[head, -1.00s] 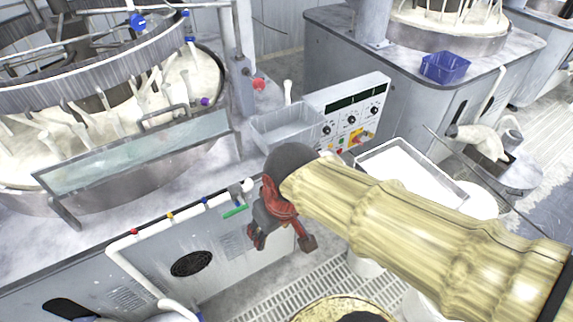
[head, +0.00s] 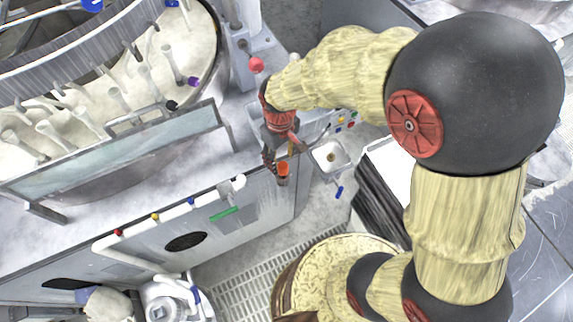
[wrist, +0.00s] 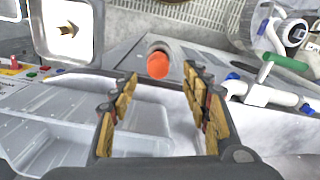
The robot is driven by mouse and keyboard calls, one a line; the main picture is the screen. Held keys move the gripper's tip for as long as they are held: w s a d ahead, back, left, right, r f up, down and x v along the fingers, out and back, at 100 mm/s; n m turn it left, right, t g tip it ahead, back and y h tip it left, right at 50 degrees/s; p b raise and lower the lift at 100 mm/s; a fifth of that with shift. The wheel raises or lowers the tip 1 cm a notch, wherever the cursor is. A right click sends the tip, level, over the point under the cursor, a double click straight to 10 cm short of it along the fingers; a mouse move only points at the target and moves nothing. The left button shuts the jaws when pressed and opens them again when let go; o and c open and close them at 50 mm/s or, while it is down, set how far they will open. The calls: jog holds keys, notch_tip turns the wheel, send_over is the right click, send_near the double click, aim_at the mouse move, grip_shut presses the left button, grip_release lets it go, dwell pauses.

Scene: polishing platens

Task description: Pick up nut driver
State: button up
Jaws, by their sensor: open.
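An orange-red rounded end (wrist: 157,65) with a grey body behind it, which looks like the nut driver, shows in the wrist view just past my fingertips and between them. In the head view the orange piece (head: 283,169) is just below my gripper (head: 283,155), at the front edge of the grey bench. My gripper (wrist: 160,88) is open, with a finger on each side and nothing between the pads. The orange end looks apart from both fingers. The rest of the tool is hidden or too small to tell.
A clear plastic tray (wrist: 50,135) lies at left in the wrist view. A white dish (wrist: 88,50) holds a brass-coloured piece. A green-handled valve (wrist: 285,62) on white pipe is at right. The polishing machine (head: 110,160) stands left in the head view.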

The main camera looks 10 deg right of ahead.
aim_at(283, 165)
jog(key=shift+w+d+f, duration=0.1)
jog(key=shift+f, duration=0.4)
notch_tip(283, 165, down, 5)
jog(key=shift+r+b, duration=0.1)
jog(key=shift+b, duration=0.5)
jog(key=shift+d, duration=0.1)
jog(key=shift+c, duration=1.3)
grip_shut()
